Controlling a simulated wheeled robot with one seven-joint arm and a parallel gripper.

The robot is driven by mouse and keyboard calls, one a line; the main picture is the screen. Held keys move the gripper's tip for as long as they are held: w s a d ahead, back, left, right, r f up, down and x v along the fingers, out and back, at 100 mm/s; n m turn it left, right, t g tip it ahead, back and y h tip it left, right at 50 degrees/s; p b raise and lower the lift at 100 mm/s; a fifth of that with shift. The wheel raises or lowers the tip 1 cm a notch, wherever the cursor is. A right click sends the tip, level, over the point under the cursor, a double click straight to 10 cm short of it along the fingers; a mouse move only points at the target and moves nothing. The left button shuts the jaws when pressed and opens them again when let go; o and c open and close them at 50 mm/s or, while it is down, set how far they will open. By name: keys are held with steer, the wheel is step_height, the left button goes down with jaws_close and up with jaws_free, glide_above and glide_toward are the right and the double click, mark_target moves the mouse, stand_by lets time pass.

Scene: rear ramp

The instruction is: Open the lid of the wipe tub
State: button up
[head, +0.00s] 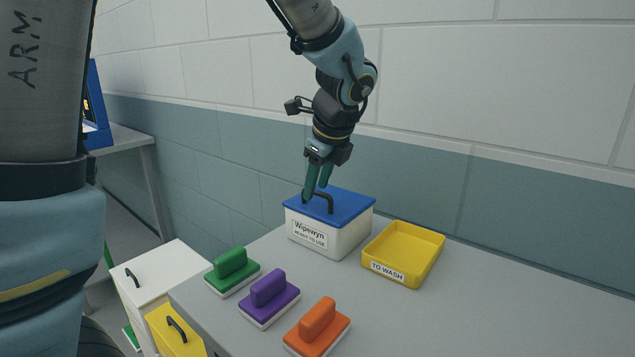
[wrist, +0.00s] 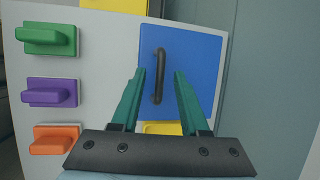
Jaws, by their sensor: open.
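The wipe tub (head: 327,238) is a white box labelled "Wipewyn READY TO USE", standing on the grey table. Its blue lid (head: 345,205) is flat and shut, with a black bar handle (head: 325,202) on top. My gripper (head: 315,190) points down over the lid, its green fingers apart and empty. In the wrist view the lid (wrist: 205,60) fills the middle. The handle (wrist: 160,75) shows between the two fingertips of my gripper (wrist: 160,72), lengthwise along the fingers. I cannot tell whether the fingertips reach down beside the handle or stay above it.
A yellow "TO WASH" tray (head: 420,240) stands just right of the tub. Green (head: 231,270), purple (head: 269,297) and orange (head: 317,325) brushes lie in a row in front. A wall runs behind. The table's right side is clear. White (head: 165,275) and yellow (head: 172,330) handled units stand lower left.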

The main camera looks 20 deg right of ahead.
steer(key=shift+c, duration=0.4)
jaws_close()
stand_by(0.9)
